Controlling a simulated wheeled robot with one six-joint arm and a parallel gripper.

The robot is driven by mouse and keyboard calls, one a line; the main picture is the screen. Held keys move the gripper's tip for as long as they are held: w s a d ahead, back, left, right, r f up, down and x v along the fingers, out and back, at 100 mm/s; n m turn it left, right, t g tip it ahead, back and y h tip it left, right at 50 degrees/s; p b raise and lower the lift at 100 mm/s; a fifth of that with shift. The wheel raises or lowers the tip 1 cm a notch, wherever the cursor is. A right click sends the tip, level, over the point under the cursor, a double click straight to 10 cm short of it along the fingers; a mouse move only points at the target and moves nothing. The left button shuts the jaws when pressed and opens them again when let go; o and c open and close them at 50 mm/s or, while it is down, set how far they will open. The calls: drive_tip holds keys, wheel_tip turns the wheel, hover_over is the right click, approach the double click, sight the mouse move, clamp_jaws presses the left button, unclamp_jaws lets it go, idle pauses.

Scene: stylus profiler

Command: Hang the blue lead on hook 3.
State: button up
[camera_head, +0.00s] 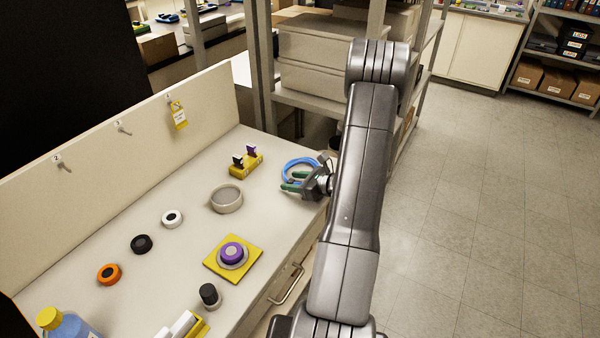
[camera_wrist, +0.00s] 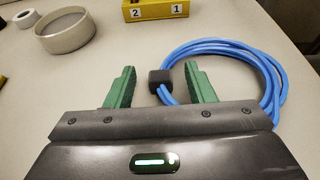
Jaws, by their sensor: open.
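The blue lead (camera_head: 297,164) lies coiled on the bench near its right end. In the wrist view the coil (camera_wrist: 262,65) spreads right of and beyond my fingers, with a black block (camera_wrist: 160,80) on its near-left side. My gripper (camera_head: 291,181) is open at the coil. Its green fingers (camera_wrist: 161,78) stand either side of the black block, which is nearer the right finger; contact cannot be told. Three hooks are on the back board: a left hook (camera_head: 64,164), a middle hook (camera_head: 124,129) and a right one holding a yellow tag (camera_head: 179,115). Their number labels are too small to read surely.
A yellow holder (camera_head: 246,167) numbered 1 and 2 in the wrist view and a round grey dish (camera_head: 226,199) stand left of the coil. A purple knob (camera_head: 232,253) on a yellow mat and several small round parts lie further left. Bench between dish and board is clear.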

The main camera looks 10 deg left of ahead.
clamp_jaws()
drive_tip(key=shift+r, duration=0.1)
wheel_tip(320, 180, up, 10)
idle(0.7)
drive_tip(key=c, duration=0.9)
unclamp_jaws()
clamp_jaws()
drive_tip(key=s+d+r+p, duration=0.2)
drive_tip(key=d+r+p, duration=0.5)
drive_tip(key=r, duration=0.5)
drive_tip(key=shift+s+d+p, duration=0.3)
drive_tip(key=shift+s+p, duration=0.1)
drive_tip(key=shift+p, duration=0.55)
drive_tip(key=shift+w, duration=0.1)
